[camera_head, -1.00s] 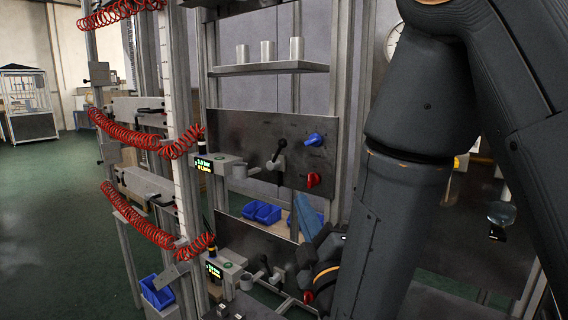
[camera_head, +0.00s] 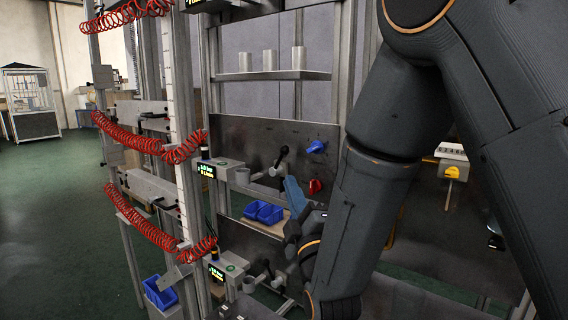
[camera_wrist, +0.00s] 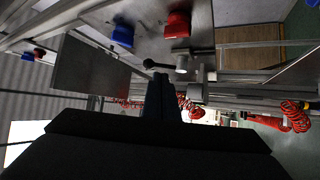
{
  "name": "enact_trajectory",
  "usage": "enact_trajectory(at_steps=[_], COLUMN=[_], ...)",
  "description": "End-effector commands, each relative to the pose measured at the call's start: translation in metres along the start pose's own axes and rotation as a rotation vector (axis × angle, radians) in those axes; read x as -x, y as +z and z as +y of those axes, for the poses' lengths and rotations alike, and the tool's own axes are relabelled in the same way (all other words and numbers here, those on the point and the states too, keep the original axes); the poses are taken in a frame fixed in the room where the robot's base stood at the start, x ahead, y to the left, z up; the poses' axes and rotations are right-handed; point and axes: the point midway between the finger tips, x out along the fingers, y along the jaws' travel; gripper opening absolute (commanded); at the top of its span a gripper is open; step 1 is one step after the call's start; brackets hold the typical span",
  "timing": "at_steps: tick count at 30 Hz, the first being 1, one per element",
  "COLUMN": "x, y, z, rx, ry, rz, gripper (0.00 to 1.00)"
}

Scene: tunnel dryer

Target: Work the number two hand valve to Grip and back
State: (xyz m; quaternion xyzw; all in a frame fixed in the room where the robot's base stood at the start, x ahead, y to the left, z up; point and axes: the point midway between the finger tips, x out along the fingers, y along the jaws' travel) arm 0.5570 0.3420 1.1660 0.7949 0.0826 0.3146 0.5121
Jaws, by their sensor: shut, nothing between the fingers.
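On the upper dark panel (camera_head: 240,135) a hand valve has a black-tipped lever (camera_head: 281,157) above a grey body. A blue knob (camera_head: 316,146) and a red knob (camera_head: 315,186) sit to its right. My gripper (camera_head: 290,184) is shut and empty, its blue fingers pointing up just below the lever. In the wrist view the closed fingers (camera_wrist: 162,82) lie close to the black lever tip (camera_wrist: 149,63); I cannot tell whether they touch. The red knob (camera_wrist: 177,22) and blue knob (camera_wrist: 122,34) show there too. No valve number is legible.
A lower hand valve (camera_head: 264,267) stands partly beside my arm. Small displays (camera_head: 207,170) and coiled red hoses (camera_head: 150,145) are left of the panels. Open green floor (camera_head: 50,220) lies at left.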

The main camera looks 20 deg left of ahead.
Motion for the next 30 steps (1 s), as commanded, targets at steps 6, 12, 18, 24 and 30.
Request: enact_trajectory(at_steps=[6,12,18,24,30], x=[-0.041,-0.063,-0.069,-0.069,-0.069], y=[-0.001,0.000,0.001,0.001,-0.001], z=[0.003,0.002,0.000,0.000,0.001], rx=[0.000,0.000,0.000,0.000,0.005], ry=[0.002,0.002,0.000,0.000,-0.008], rz=[-0.001,-0.001,-0.001,-0.001,0.001], gripper=[0.00,0.00,0.00,0.00,0.00])
